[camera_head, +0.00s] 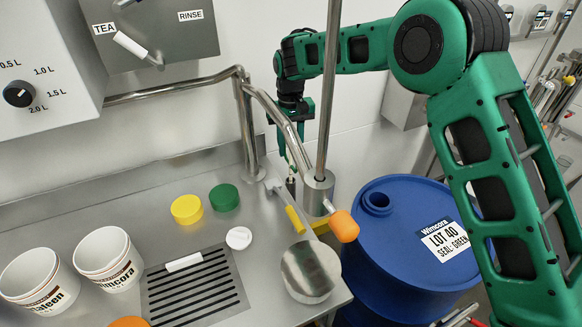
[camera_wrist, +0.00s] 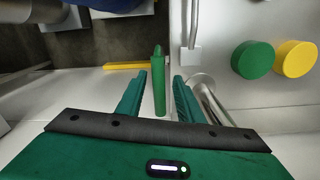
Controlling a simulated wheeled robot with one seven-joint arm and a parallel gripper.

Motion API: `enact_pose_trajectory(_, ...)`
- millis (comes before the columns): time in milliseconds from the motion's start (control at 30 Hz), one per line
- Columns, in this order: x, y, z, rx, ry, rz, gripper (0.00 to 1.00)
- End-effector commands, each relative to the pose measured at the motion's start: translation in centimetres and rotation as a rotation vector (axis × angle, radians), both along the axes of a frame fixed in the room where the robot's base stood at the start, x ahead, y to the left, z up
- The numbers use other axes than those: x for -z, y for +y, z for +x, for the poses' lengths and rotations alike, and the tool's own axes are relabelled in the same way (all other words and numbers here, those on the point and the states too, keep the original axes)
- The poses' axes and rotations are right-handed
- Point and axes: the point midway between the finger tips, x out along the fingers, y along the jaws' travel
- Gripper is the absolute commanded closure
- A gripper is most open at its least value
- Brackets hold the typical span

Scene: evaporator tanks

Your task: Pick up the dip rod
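In the wrist view a slim green rod (camera_wrist: 159,88) with a narrow tip, which looks like the dip rod, shows between the two green fingers of my gripper (camera_wrist: 160,77). A gap shows on both sides of it, so the fingers are open and not closed on it. In the head view my gripper (camera_head: 293,160) points down by the wall, behind the bent steel pipe. There I cannot tell the rod apart from the green fingers.
The steel pipe (camera_head: 273,108) and upright post (camera_head: 328,90) stand close to my gripper. A blue drum (camera_head: 400,255) is at the right.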

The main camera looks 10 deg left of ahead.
Motion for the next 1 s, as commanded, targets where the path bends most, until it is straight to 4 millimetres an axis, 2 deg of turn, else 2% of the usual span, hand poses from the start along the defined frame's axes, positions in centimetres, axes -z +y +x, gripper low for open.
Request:
enact_pose_trajectory(300, 4.2, 0.0, 0.3, 0.001, 0.002, -0.002, 0.66)
enact_pose_trajectory(567, 4.7, 0.0, 0.4, 0.001, 0.0, 0.0, 0.66)
enact_pose_trajectory(600, 4.7, 0.0, 0.4, 0.001, 0.0, 0.0, 0.69)
enact_pose_trajectory(733, 4.7, 0.0, 0.4, 0.001, 0.0, 0.0, 1.0)
enact_pose_trajectory(1000, 4.7, 0.0, 0.4, 0.001, 0.0, 0.0, 1.0)
